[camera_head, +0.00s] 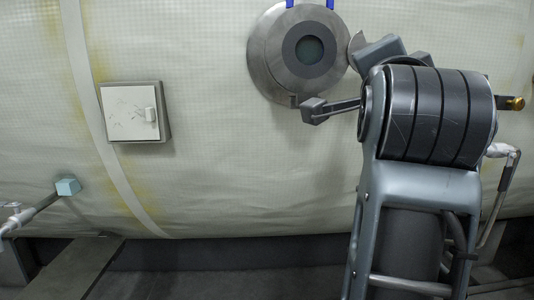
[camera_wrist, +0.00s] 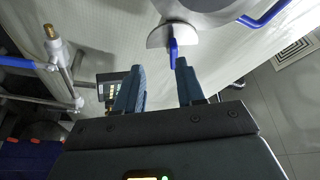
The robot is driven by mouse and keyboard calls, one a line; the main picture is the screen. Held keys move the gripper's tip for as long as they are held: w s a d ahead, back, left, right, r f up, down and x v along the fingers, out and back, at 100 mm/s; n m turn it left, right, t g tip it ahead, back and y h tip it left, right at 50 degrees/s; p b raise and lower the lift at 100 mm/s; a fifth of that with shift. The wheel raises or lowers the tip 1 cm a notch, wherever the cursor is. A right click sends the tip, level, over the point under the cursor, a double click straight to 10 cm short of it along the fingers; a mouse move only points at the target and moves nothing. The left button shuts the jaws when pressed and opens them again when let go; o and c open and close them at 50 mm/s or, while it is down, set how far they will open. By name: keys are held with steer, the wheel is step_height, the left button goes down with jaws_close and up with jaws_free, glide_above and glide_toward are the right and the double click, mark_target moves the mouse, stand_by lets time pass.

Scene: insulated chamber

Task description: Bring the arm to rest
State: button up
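My arm (camera_head: 428,115) is raised in front of the chamber wall, at the right of the head view. My gripper (camera_wrist: 160,76) shows in the wrist view with its two dark fingers apart and nothing seen between them. A small blue lever (camera_wrist: 173,52) on a metal plate (camera_wrist: 172,35) appears just beyond the right fingertip. I cannot tell whether they touch. In the head view my arm hides most of the gripper.
A round metal port (camera_head: 268,58) is in the pale wall, left of my arm. A white switch box (camera_head: 128,112) hangs farther left. Pipes with valves stand at lower left (camera_head: 35,212) and right (camera_head: 500,190). A blue bar (camera_wrist: 264,16) shows at the wrist view's upper right.

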steer(key=s+d+f+n+y+p, duration=0.15)
steer(key=s+f+n, duration=0.35)
steer(key=f, duration=0.5)
steer(key=s+f+n+y, duration=0.3)
steer(key=s+f+n, duration=0.1)
steer(key=f, duration=0.6)
steer(key=s+d+f+n+y, duration=0.1)
steer(key=s+f+n+y, duration=0.1)
steer(key=s+f+n, duration=0.5)
steer(key=s+f+g, duration=0.1)
steer(key=s+f, duration=0.2)
steer(key=s, duration=0.6)
steer(key=s+f+g+p, duration=0.1)
steer(key=s+f, duration=0.2)
steer(key=s, duration=0.6)
steer(key=s+f+g, duration=0.2)
steer(key=s+f, duration=0.1)
steer(key=s, duration=0.6)
steer(key=shift+s+f+p, duration=0.4)
